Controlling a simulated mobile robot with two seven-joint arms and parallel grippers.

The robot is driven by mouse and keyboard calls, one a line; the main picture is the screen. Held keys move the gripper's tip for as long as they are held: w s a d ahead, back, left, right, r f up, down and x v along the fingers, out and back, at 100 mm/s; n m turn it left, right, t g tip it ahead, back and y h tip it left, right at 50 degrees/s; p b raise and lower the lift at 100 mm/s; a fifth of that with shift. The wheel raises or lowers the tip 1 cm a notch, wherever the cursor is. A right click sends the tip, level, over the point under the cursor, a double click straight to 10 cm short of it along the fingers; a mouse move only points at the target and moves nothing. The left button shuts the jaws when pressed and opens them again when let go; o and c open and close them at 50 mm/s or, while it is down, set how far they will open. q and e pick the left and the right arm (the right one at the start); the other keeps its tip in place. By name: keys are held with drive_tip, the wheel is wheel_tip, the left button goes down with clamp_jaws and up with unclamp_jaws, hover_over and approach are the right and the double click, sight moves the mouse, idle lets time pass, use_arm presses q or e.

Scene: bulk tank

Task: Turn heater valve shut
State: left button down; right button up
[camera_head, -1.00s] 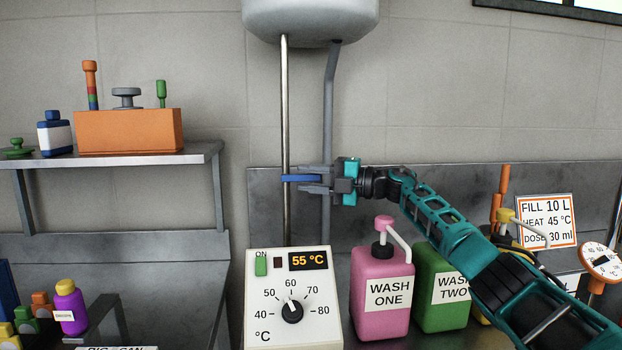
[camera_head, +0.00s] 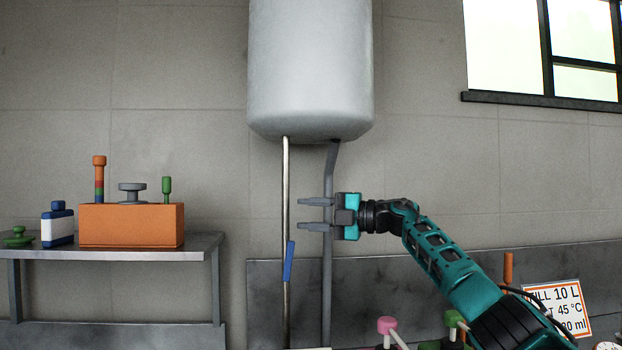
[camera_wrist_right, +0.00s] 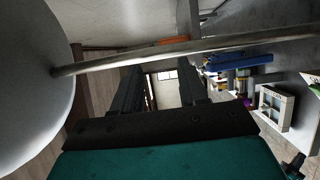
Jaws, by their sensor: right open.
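The heater valve's blue lever (camera_head: 289,261) is on the thin metal pipe (camera_head: 286,190) below the grey tank (camera_head: 311,70) in the head view. It stands nearly upright, almost along the pipe and tilted slightly right at its top. My right gripper (camera_head: 302,214) is open and empty, with its fingers pointing left, above and slightly right of the lever. In the right wrist view the pipe (camera_wrist_right: 180,50) crosses beyond the open fingers (camera_wrist_right: 157,85). My left gripper is not in view.
A thicker grey pipe (camera_head: 328,270) runs beside the thin one, close to my right gripper. A shelf (camera_head: 110,254) at left holds an orange box (camera_head: 130,226) and a blue-white bottle (camera_head: 57,226). A pink pump top (camera_head: 386,325) shows at the bottom.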

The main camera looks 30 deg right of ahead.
wheel_tip(320, 180, up, 7)
drive_tip(key=p, duration=0.1)
drive_tip(key=shift+f+p, duration=0.15)
drive_tip(key=shift+p, duration=0.15)
